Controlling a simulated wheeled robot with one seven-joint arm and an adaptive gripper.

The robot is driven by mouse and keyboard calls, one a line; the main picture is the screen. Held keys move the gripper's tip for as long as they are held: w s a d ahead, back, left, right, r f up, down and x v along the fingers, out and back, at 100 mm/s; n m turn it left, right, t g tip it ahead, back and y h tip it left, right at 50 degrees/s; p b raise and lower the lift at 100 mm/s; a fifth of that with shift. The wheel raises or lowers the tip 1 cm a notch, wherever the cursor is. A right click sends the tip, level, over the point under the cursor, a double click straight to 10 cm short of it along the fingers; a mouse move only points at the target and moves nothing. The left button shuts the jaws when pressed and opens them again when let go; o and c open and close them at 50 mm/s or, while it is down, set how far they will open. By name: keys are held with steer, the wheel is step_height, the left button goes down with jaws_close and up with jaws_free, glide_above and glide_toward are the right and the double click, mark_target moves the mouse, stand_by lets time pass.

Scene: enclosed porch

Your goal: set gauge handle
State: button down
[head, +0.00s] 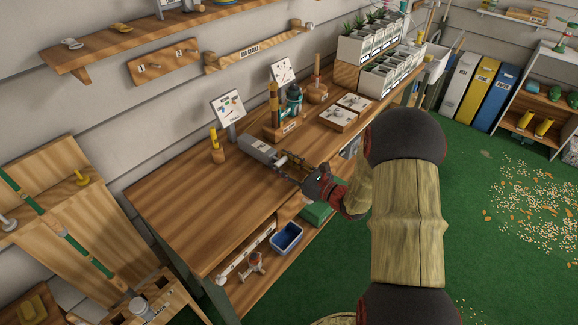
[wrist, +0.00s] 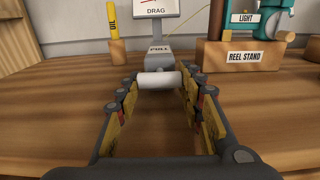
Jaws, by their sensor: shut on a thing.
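The gauge shows in the wrist view as a white dial panel marked DRAG (wrist: 157,8) above a grey body marked PULL (wrist: 158,55). A pale, roller-like handle (wrist: 158,80) lies crosswise at its near end. My gripper (wrist: 159,84) has one finger at each end of this handle and is shut on it. In the head view my gripper (head: 291,172) is low over the workbench (head: 185,205), at the near end of the grey gauge body (head: 260,148).
The reel stand (wrist: 240,56) with a teal reel is right of the gauge. A wooden holder with a yellow stick (wrist: 114,45) is to the left. Planters (head: 370,48) stand farther along the bench. The bench's left part is clear. A blue bin (head: 286,238) sits below.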

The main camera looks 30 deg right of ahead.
steer(key=c, duration=1.1)
jaws_free()
steer(key=shift+w, duration=0.15)
steer(key=v, duration=1.2)
